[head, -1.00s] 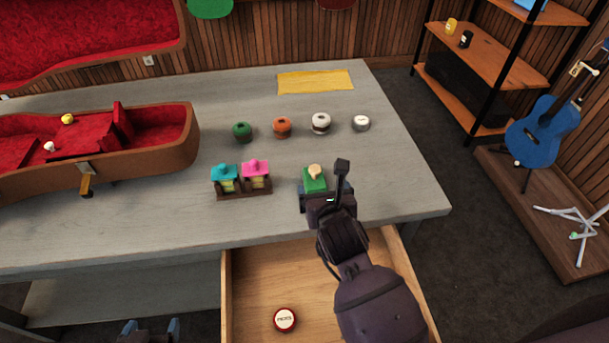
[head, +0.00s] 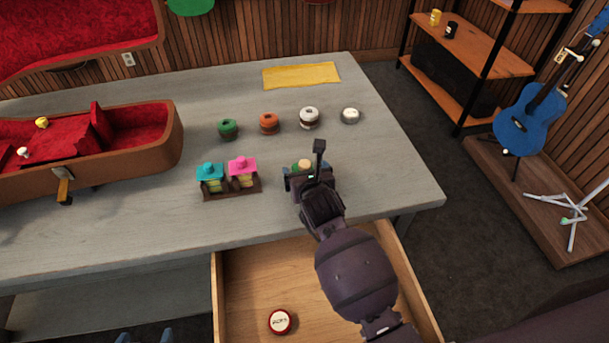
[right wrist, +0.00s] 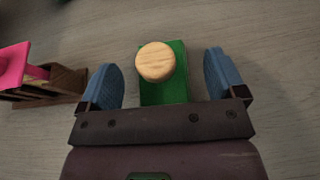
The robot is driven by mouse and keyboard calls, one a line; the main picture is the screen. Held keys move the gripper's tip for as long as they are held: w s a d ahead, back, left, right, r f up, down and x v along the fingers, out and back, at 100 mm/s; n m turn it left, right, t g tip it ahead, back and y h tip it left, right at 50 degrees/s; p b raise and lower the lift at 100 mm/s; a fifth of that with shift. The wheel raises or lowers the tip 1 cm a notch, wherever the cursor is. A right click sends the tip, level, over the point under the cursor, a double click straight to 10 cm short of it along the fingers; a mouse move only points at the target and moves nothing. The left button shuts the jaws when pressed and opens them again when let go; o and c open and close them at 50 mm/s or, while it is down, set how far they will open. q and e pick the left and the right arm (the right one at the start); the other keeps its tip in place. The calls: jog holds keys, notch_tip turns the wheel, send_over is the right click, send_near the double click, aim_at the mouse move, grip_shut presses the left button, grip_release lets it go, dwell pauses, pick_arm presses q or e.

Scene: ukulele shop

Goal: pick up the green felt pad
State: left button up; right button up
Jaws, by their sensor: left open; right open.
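The green felt pad (right wrist: 172,94) lies on the grey table with a round wooden knob (right wrist: 155,62) on top. My right gripper (right wrist: 162,80) is open, with one blue finger on each side of the pad and a gap to both. In the head view my right gripper (head: 306,176) covers most of the pad, leaving only a sliver of green and the knob's top showing. Whether the fingers touch the table is unclear. My left gripper (head: 145,336) is open and empty at the bottom edge, low in front of the table.
A rack with teal and pink blocks (head: 229,179) stands left of my right gripper. Several round pots (head: 269,123) and a yellow cloth (head: 301,75) lie behind. An open drawer (head: 252,285) holds a red tin (head: 281,321). A ukulele case (head: 150,150) stands at left.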

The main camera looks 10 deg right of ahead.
jog(key=shift+w+f, duration=0.2)
jog(key=shift+w, duration=0.4)
jog(key=c, duration=1)
jog(key=shift+r, duration=0.1)
